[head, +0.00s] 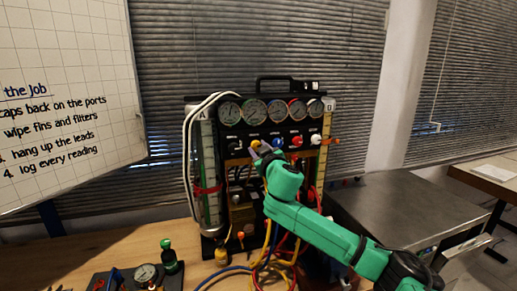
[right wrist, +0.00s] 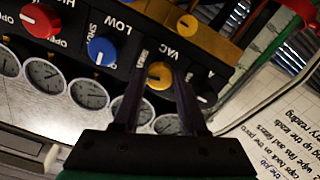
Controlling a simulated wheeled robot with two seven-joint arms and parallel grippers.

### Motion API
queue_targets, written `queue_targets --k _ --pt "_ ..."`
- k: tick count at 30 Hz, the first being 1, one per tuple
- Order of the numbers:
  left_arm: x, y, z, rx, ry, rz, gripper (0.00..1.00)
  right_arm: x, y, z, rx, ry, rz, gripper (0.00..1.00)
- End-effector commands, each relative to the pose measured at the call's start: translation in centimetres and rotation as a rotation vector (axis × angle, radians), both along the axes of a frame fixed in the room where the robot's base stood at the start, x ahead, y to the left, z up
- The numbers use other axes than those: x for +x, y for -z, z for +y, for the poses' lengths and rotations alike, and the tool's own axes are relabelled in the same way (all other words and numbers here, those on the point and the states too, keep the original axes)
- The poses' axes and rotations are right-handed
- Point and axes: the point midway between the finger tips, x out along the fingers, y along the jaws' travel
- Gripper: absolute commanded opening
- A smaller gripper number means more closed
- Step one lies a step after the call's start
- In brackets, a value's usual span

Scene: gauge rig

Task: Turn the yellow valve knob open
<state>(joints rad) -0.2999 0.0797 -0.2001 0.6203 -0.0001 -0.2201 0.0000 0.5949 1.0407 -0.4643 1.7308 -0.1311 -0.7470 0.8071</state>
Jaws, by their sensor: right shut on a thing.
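The yellow valve knob (right wrist: 160,74) is a round knob on the black panel of the gauge rig, beside the "VAC" and "SHUT" lettering. In the head view the yellow knob (head: 255,143) sits in the row of knobs under the gauges, partly covered by my gripper. My right gripper (right wrist: 158,82) has one finger on each side of the yellow knob and is shut on it. In the head view my green right arm reaches in from the lower right to this gripper (head: 260,150). My left gripper is not in view.
Several round gauges (head: 276,111) line the top of the rig. Yellow, red and blue hoses (head: 268,262) hang below my arm. A small gauge (head: 146,273) stands at the front left.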

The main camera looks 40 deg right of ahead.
Motion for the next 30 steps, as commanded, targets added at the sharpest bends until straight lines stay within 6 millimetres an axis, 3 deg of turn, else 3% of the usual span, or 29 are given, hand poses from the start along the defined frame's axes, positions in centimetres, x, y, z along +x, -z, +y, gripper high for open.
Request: queue_targets --k 30 --pt "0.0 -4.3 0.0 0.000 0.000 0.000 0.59 0.0 -0.3 -0.1 -0.905 0.001 0.313 0.00"
